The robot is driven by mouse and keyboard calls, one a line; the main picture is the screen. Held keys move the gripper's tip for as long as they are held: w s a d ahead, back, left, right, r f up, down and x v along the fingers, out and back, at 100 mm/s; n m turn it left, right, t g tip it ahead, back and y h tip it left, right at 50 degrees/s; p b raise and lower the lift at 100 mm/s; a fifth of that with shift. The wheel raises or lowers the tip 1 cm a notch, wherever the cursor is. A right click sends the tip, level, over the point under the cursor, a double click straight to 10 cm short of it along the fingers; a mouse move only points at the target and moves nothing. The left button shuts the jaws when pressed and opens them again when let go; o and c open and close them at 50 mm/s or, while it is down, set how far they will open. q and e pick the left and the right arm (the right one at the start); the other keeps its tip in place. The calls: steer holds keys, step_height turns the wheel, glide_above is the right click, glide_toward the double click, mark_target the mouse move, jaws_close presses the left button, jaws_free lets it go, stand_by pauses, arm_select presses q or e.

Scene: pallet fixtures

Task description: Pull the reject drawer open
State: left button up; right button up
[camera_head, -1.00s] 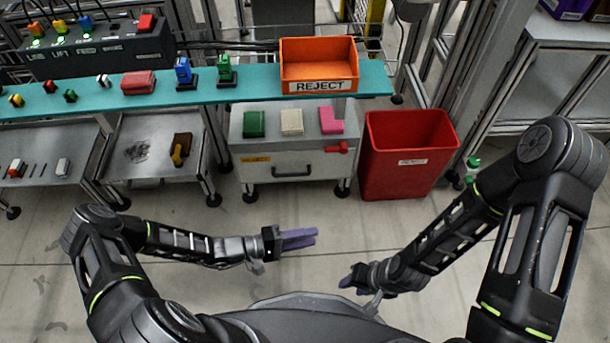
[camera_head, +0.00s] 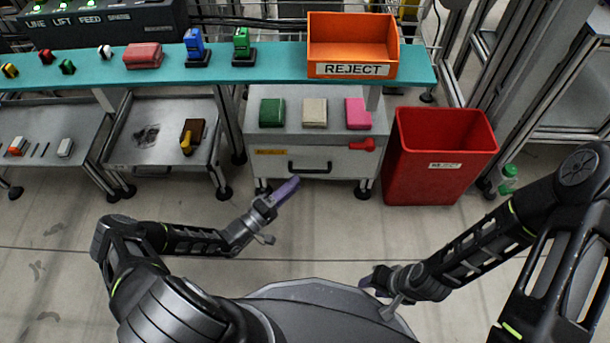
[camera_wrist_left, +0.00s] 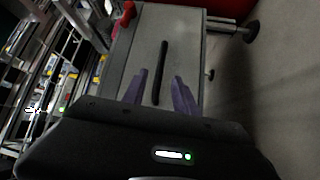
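The reject drawer (camera_head: 275,165) is the grey front of a small cabinet on legs below the teal shelf, and it looks shut. Its dark bar handle (camera_head: 310,168) runs across the front; a red latch-like part (camera_head: 363,145) sits at the upper right. My left gripper (camera_head: 286,190) is just in front of and below the handle. In the left wrist view the purple fingers (camera_wrist_left: 160,92) are spread apart, with the handle (camera_wrist_left: 161,72) lying between and ahead of them; contact is not clear. My right gripper (camera_head: 372,278) is low at the right, away from the cabinet; its fingers are too small to judge.
Green, beige and pink blocks (camera_head: 314,112) lie on the cabinet top. An orange REJECT bin (camera_head: 352,71) stands on the teal shelf (camera_head: 275,78). A red bin (camera_head: 440,172) stands right of the cabinet, with a green bottle (camera_head: 508,178) beyond. The floor in front is clear.

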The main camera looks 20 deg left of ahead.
arm_select(q)
steer(key=b+x, duration=0.1)
steer(key=x, duration=0.4)
steer(key=shift+w+d, duration=0.1)
steer(key=shift+w, duration=0.05)
jaws_close()
stand_by(1.3)
